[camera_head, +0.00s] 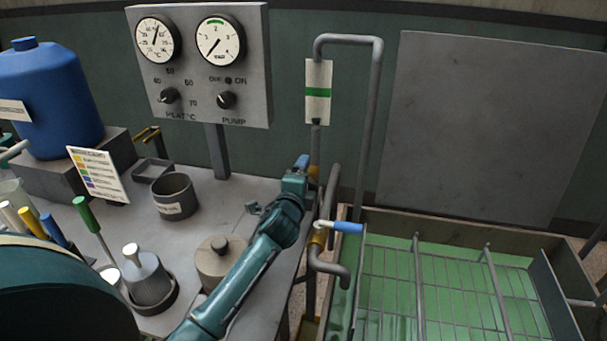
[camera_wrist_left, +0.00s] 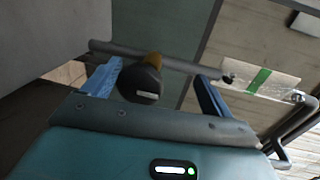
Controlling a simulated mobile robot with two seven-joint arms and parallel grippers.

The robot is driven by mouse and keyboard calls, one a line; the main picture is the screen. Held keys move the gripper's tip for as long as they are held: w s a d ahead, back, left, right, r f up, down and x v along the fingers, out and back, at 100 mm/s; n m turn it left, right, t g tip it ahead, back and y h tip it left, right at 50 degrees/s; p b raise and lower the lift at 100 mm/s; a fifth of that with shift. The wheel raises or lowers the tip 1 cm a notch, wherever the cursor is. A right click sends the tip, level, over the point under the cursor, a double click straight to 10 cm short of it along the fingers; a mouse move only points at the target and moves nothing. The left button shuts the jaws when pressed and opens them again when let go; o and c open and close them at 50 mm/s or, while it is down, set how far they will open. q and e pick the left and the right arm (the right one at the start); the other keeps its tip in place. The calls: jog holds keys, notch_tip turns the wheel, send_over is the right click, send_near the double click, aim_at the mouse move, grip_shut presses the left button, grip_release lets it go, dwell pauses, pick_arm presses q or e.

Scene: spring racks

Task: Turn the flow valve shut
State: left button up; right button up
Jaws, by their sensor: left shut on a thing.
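A flow gauge plate with a green band (camera_head: 318,92) hangs on a grey pipe, and it also shows in the wrist view (camera_wrist_left: 259,81). Below it, a brass valve body (camera_head: 314,173) sits on the pipe, partly hidden by my left gripper (camera_head: 302,162). In the wrist view, a dark round knob with a small white mark (camera_wrist_left: 140,84), brass behind it, lies between the blue fingers of my left gripper (camera_wrist_left: 158,92). The gripper is shut on this knob; contact at the right finger is not clear. My right gripper is not in view.
A second valve with a blue lever (camera_head: 347,227) stands low on the pipe, close to my left forearm, by a green-floored rack basin (camera_head: 385,222). A gauge panel (camera_head: 190,90) stands behind the bench. A lidded pot (camera_head: 215,265) and a grey cup (camera_head: 174,196) are on the bench.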

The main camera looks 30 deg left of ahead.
pick_arm(q)
jog(key=f+p+v, duration=0.1)
jog(key=v, duration=0.5)
jog(key=shift+d+r, duration=0.2)
jog(key=shift+r, duration=0.3)
dwell(0.5)
